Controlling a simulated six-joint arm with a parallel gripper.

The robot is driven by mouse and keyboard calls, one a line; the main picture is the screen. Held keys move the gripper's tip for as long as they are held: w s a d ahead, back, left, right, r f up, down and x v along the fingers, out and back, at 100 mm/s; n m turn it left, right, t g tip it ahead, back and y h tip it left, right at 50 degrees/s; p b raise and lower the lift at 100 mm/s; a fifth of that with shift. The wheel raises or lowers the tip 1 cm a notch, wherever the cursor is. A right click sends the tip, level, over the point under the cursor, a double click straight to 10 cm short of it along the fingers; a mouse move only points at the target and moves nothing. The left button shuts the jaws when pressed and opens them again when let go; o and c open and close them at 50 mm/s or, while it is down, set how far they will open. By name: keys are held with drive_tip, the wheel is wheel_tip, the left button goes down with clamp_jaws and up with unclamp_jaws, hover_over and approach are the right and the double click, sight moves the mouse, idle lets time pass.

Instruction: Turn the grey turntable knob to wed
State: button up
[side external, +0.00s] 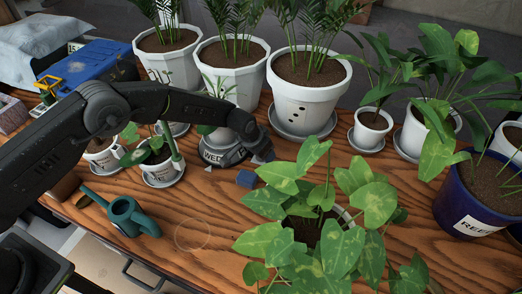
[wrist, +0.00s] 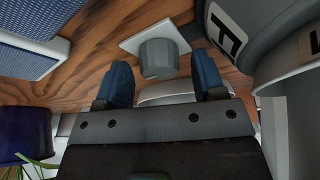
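The grey turntable (side external: 228,158) stands on the wooden table under a white pot. Its label in the side view appears to read "WED". In the wrist view a grey curved body with a white letter label (wrist: 226,30) is at the upper right, seemingly the turntable. A small grey cylinder (wrist: 160,58) on a white plate shows beyond the gap between my fingers. My gripper (wrist: 162,80) is open, its two blue fingers apart with nothing clearly between them. In the side view its end is beside the turntable's right side, partly hiding it. Contact cannot be told.
A teal watering can (side external: 132,215) stands at the front left. A large leafy plant (side external: 320,215) is close on the right, and a blue pot (side external: 480,205) stands beyond it. White potted palms (side external: 305,105) line the back. Bare table lies in front.

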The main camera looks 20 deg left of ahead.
drive_tip(key=shift+r, duration=0.1)
drive_tip(key=v, duration=1.3)
drive_tip(key=shift+s+a+r, duration=0.15)
drive_tip(key=shift+s+r, duration=0.1)
drive_tip(key=s+a+r+n, duration=0.1)
drive_tip(key=s+a+r, duration=0.3)
drive_tip(key=r, duration=0.3)
drive_tip(key=s+a+r+n+t, duration=0.1)
drive_tip(key=s+a+r, duration=0.3)
drive_tip(key=s+r, duration=0.15)
drive_tip(key=s+a+r, duration=0.4)
drive_tip(key=a+r, duration=0.1)
drive_tip(key=r, duration=0.3)
drive_tip(key=s+a+n, duration=0.1)
drive_tip(key=s+a, duration=0.2)
drive_tip(key=s, duration=0.7)
drive_tip(key=s+a+r+n+y, duration=0.1)
drive_tip(key=s+a, duration=0.3)
drive_tip(key=s, duration=0.6)
drive_tip(key=shift+n+t+y, duration=0.3)
